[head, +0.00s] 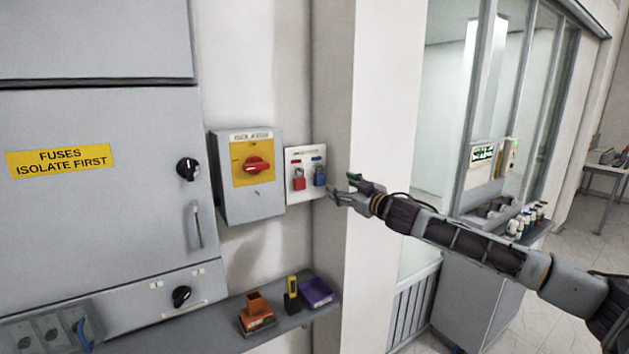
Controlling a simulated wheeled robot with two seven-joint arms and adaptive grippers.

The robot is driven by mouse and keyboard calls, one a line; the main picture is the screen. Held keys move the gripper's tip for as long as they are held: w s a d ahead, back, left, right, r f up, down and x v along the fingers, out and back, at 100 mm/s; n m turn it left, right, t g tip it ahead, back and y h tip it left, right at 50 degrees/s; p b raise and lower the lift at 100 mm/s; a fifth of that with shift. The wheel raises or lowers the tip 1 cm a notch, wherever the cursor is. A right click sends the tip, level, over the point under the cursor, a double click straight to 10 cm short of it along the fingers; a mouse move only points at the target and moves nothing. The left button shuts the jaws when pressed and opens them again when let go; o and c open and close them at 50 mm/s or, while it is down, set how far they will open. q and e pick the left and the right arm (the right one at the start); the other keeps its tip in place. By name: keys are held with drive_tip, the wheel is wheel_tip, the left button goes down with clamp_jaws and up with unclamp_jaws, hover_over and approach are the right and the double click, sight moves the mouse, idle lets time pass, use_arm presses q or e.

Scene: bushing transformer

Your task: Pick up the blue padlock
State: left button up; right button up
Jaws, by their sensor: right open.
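The blue padlock (319,176) hangs on a small white wall board (292,154), to the right of a red padlock (299,180). My right gripper (341,189) is open and empty. Its fingers point left toward the board, just to the right of the blue padlock. In this view the fingertips lie close to the padlock; I cannot tell the exact depth between them. My left gripper is not in view.
A grey isolator box (249,205) with a red rotary handle (257,165) is left of the board. Below, a shelf (205,332) holds an orange item (257,318), a yellow-black device (292,293) and a purple tray (316,292). A wall corner stands behind my right gripper.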

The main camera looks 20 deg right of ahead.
drive_tip(key=shift+d+f+m+h, duration=0.1)
drive_tip(key=shift+d+m+h, duration=0.05)
drive_tip(key=shift+m, duration=1)
drive_tip(key=shift+d+f+m+h, duration=0.1)
drive_tip(key=shift+d+m+h, duration=0.05)
drive_tip(key=shift+m, duration=1)
drive_tip(key=shift+w+r, duration=0.1)
drive_tip(key=shift+r, duration=0.05)
